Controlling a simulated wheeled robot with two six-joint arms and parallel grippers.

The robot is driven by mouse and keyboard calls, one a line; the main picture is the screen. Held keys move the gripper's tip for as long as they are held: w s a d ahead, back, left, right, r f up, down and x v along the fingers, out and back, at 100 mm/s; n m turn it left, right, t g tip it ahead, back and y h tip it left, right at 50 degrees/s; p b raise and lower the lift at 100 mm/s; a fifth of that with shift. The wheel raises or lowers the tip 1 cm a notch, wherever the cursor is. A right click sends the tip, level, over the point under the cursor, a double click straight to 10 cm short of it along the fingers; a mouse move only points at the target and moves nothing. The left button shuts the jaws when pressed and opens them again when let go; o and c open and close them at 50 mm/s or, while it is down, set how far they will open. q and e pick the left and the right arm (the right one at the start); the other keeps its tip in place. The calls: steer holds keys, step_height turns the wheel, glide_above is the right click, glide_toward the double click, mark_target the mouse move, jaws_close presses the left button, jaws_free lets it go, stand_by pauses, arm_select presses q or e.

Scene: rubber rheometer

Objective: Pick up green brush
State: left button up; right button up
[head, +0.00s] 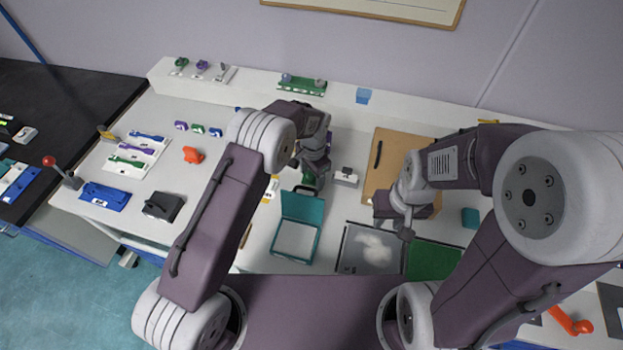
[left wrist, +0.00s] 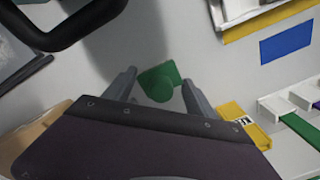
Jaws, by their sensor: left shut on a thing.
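My left gripper (head: 312,180) points down over the middle of the bench, mostly hidden by its own wrist in the head view. In the left wrist view its two fingers (left wrist: 158,92) stand on either side of a green piece with a flat part and a round end, which I take to be the green brush (left wrist: 160,80). The gripper is shut on it. A bit of green shows below the wrist in the head view (head: 309,181). My right gripper (head: 404,228) hangs over the right of the bench; its finger gap is not clear.
A teal open case (head: 281,240) lies just in front of the left gripper. A white-and-black block (head: 345,177) is to its right. A brown board (head: 377,190) and a green mat (head: 434,262) lie near the right arm. Tool holders (head: 124,164) stand at left.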

arm_select(q)
steer(key=shift+r, duration=0.5)
step_height(320, 180, up, 3)
steer(key=shift+f+b, duration=0.15)
steer(key=shift+b, duration=0.35)
steer(key=s+d+r+b, duration=0.1)
steer(key=s+d+r, duration=0.5)
steer(key=d, duration=0.4)
steer(key=shift+r, duration=0.7)
steer(key=o, duration=0.4)
steer(key=shift+c, duration=0.9)
